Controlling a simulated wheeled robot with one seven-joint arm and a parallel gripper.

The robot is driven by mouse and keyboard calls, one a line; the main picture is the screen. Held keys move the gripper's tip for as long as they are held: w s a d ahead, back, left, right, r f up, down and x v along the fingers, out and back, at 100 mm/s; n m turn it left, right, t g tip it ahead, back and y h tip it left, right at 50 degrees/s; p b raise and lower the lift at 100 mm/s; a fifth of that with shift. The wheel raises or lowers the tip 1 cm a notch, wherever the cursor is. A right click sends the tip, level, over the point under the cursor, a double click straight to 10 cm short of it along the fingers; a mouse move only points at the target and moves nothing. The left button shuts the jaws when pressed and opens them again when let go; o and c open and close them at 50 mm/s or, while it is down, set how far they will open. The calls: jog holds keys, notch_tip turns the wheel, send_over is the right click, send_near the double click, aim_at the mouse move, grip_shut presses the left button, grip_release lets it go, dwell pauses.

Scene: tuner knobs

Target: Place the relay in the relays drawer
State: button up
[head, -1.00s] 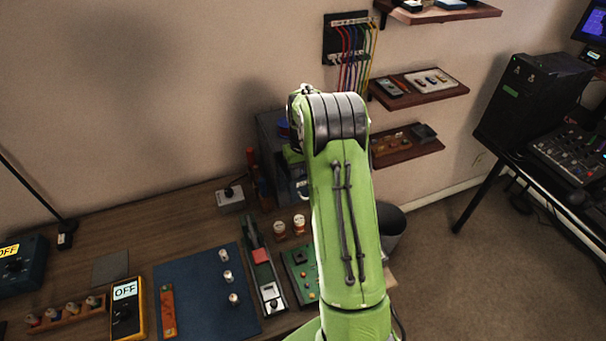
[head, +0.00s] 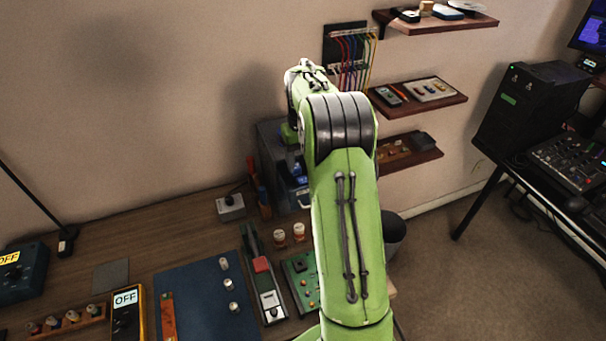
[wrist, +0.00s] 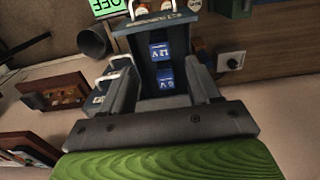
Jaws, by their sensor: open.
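In the wrist view, an open drawer (wrist: 147,28) of a grey cabinet lies beneath my gripper (wrist: 166,88). Two blue relays, one marked 12V (wrist: 160,51) and one marked 6V (wrist: 165,76), sit in the drawer, apart from each other. My gripper's fingers are spread, and both relays show in the gap between them, with nothing gripped. The writing on the drawer front is too small to read. In the head view, the grey cabinet (head: 268,140) stands at the back of the bench, and my arm hides part of it and the drawer.
A grey switch box (head: 230,207) stands left of the cabinet. Two small jars (head: 279,237) and a green board (head: 300,285) lie in front. Wall shelves (head: 408,157) are at the right. A dark bin (head: 394,228) stands beside the bench.

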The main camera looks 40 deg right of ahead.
jog(key=s+a+r+n+t, duration=0.1)
jog(key=s+a+r, duration=0.3)
jog(key=a+r, duration=0.25)
jog(key=s+a+r+t, duration=0.1)
jog(key=s+a+r, duration=0.4)
jog(key=a+r, duration=0.15)
jog(key=s+a+f+n+t, duration=0.1)
jog(key=s+a, duration=0.3)
jog(key=s, duration=0.4)
jog(key=s+a+f+n+t, duration=0.1)
jog(key=s+a, duration=0.3)
jog(key=s, duration=0.4)
jog(key=shift+s+a+t, duration=0.15)
jog(key=shift+s+t, duration=0.2)
jog(key=shift+t, duration=0.45)
jog(key=shift+c, duration=0.2)
